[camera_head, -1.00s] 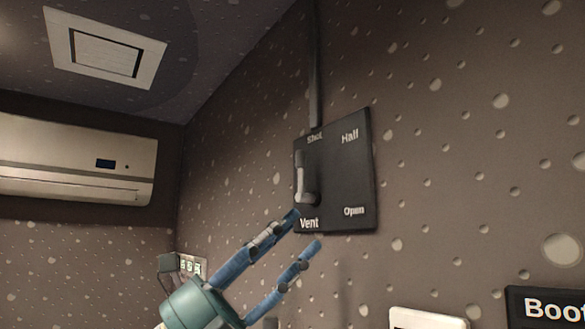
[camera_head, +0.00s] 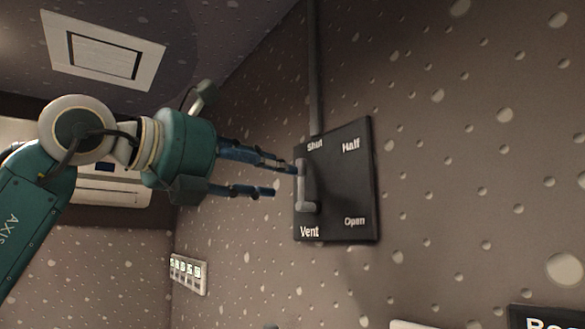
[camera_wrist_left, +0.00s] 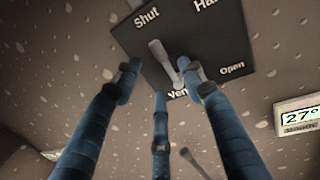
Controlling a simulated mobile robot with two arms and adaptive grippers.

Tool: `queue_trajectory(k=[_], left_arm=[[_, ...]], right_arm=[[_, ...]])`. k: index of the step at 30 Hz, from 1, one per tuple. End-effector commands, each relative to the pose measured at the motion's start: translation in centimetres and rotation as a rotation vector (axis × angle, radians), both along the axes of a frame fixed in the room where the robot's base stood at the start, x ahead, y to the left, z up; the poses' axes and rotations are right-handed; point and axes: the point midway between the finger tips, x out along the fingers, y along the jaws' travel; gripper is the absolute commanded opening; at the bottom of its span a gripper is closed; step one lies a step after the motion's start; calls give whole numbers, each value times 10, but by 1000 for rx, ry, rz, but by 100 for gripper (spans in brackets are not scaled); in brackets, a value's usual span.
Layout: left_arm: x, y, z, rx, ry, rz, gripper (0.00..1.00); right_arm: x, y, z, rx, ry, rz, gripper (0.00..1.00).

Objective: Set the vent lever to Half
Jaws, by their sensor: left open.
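The vent panel (camera_head: 345,185) is a dark plate on the wall, marked Shut at top left, Half at top right, Open at lower right and Vent at lower left. Its grey lever (camera_head: 306,190) pivots near the lower left and points up toward Shut. In the left wrist view the lever (camera_wrist_left: 163,62) also points toward Shut. My left gripper (camera_head: 283,181) is open, with its blue fingers reaching right toward the lever's upper part. In the wrist view the fingers (camera_wrist_left: 165,85) spread around the lever's near side, with nothing between them. I cannot tell whether a fingertip touches the lever. My right gripper is not in view.
A conduit (camera_head: 315,70) runs up from the panel. A white switch strip (camera_head: 188,273) is on the wall at lower left. A display reading 27° (camera_wrist_left: 300,116) is right of the panel in the wrist view. An air conditioner (camera_head: 110,192) hangs behind my left arm.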

Motion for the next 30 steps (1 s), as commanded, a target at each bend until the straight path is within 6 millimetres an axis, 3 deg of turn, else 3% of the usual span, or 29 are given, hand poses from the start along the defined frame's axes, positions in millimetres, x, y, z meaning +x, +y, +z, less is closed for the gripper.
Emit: queue_trajectory(k=[1, 9, 21, 27, 30], left_arm=[[7, -8, 3, 2, 4, -3, 41], [36, -35, 2, 0, 1, -3, 41], [42, -40, 0, 1, -1, -2, 41], [42, -40, 0, -1, -1, -2, 3], [42, -40, 0, -1, -1, -3, 0]], right_arm=[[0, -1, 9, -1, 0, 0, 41], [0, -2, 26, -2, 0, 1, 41], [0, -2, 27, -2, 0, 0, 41], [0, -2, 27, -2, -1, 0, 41], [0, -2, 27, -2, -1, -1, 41]])
